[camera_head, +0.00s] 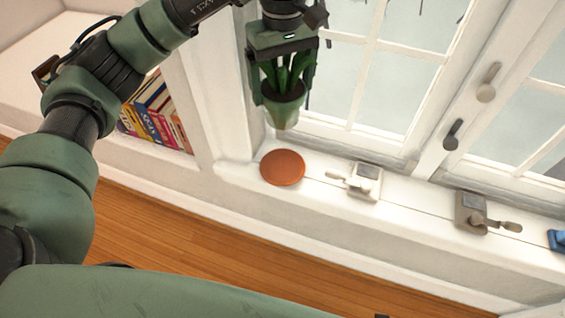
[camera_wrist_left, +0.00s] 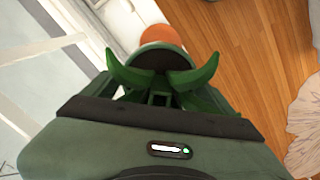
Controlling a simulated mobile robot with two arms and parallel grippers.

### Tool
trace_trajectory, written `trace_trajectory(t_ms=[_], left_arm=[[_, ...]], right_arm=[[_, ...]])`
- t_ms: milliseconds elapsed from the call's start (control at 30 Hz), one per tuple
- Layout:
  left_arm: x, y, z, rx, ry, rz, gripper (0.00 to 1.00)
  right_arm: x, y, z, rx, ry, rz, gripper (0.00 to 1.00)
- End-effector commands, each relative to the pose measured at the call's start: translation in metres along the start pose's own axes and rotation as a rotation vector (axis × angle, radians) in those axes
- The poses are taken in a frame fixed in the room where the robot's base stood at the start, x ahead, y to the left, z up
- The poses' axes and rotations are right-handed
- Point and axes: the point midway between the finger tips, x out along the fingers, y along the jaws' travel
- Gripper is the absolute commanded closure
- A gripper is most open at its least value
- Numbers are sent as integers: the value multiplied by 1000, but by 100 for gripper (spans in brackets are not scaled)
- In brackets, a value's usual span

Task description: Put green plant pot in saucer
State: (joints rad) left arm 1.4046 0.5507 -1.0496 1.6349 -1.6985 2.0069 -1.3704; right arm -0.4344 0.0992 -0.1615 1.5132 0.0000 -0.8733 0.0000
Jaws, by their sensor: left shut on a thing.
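The green plant pot (camera_head: 284,108), with a leafy plant in it, hangs upright in my left gripper (camera_head: 283,91), which is shut on it. In the head view the pot is above the window sill, higher in the picture than the saucer and apart from it. The saucer (camera_head: 282,168) is a round orange-brown dish lying empty on the sill. In the left wrist view, green leaves (camera_wrist_left: 165,72) hide most of the pot, and part of the saucer (camera_wrist_left: 160,37) shows beyond it. My right gripper is not in view.
On the sill, a white-grey latch device (camera_head: 364,181) stands right of the saucer. A grey latch (camera_head: 472,212) and a blue object (camera_head: 556,240) are farther right. Window frames with handles (camera_head: 487,84) rise behind. Books (camera_head: 155,115) fill a low shelf at left.

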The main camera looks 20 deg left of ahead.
Motion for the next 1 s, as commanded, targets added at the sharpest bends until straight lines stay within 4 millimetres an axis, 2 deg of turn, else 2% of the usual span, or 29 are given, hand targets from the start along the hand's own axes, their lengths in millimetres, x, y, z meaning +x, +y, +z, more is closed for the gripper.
trace_trajectory(t_ms=[300,500,600,867,1000], left_arm=[[80,-1,2,2,-6,-3,86],[124,-1,1,1,-3,-1,86],[137,-1,1,2,-2,-1,86],[154,-1,1,2,-1,0,86],[175,-1,1,3,-3,0,86]], right_arm=[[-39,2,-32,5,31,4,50],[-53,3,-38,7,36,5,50],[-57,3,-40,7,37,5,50],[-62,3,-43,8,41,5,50],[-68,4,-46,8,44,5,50]])
